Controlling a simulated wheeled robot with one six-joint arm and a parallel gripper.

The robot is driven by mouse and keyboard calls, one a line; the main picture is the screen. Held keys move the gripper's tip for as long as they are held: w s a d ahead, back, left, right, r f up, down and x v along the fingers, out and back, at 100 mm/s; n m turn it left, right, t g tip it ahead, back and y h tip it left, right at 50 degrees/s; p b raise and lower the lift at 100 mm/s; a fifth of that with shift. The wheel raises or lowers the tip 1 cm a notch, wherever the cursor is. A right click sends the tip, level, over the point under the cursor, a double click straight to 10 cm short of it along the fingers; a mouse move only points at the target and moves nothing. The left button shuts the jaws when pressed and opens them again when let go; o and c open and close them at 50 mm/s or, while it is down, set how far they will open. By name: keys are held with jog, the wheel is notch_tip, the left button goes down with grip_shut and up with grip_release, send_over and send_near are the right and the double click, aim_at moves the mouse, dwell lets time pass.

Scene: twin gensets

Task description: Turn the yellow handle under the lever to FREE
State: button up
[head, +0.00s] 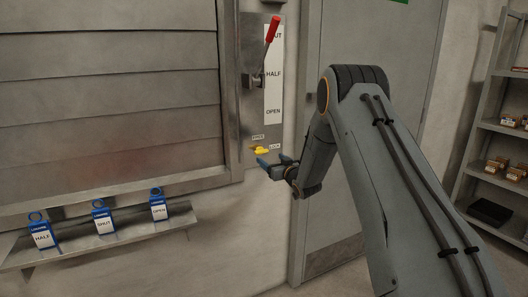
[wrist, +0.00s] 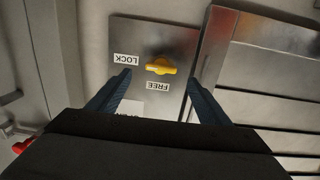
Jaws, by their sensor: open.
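The yellow handle (head: 260,150) is on a grey metal plate (head: 250,112) below the red-tipped lever (head: 272,30). In the wrist view the handle (wrist: 160,67) lies crosswise, in line with the LOCK label (wrist: 126,59). The FREE label (wrist: 158,86) is at right angles to it, above the handle on the wall. My gripper (head: 264,162) is close to the handle, just below and right of it in the head view. In the wrist view its open, empty fingers (wrist: 159,82) show either side of the handle, seemingly short of it.
The lever is up near SHUT on the white scale (head: 274,75). A slatted shutter (head: 110,80) is to the left, with a ledge (head: 120,243) below holding blue tags marked HALF, SHUT and OPEN. A grey door (head: 385,60) and a shelf rack (head: 490,110) are to the right.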

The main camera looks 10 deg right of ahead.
aim_at(263, 152)
jog(key=shift+t, duration=0.3)
jog(key=shift+p+x, duration=0.8)
jog(key=shift+x, duration=3.35)
jog(key=shift+a+r, duration=0.15)
jog(key=shift+r, duration=0.05)
jog(key=c, duration=1)
